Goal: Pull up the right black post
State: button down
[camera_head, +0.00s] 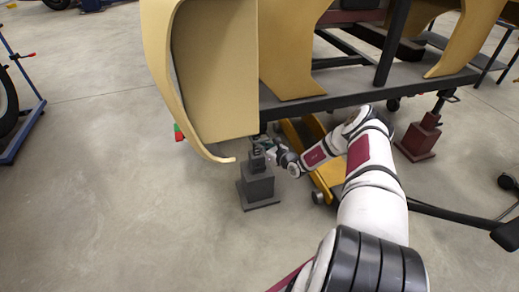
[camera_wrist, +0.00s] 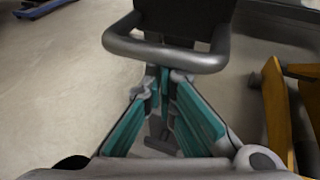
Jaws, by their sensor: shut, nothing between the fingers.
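A dark grey-black post (camera_head: 257,160) stands upright on a stepped block base (camera_head: 258,188) on the floor, under the near end of the dark frame. My gripper (camera_head: 270,150) is at the upper part of this post, on its right side. In the wrist view, my gripper's teal fingers (camera_wrist: 165,80) come together at the tips, shut with nothing between them. A grey looped handle (camera_wrist: 165,55) lies right at the fingertips; I cannot tell whether they touch it. Part of the post's top is hidden by my gripper.
A tan curved shell (camera_head: 215,80) hangs just above and left of my gripper. The dark frame beam (camera_head: 350,98) runs overhead to the right. A yellow wheeled jack (camera_head: 325,175) is close on the right. A dark red stand (camera_head: 420,138) is farther right.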

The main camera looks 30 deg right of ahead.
jog(key=s+a+f+p, duration=0.2)
jog(key=s+p, duration=0.2)
jog(key=s, duration=0.4)
jog(key=shift+s+a+f+p, duration=0.3)
jog(key=shift+s+f, duration=0.05)
dwell(0.7)
dwell(0.4)
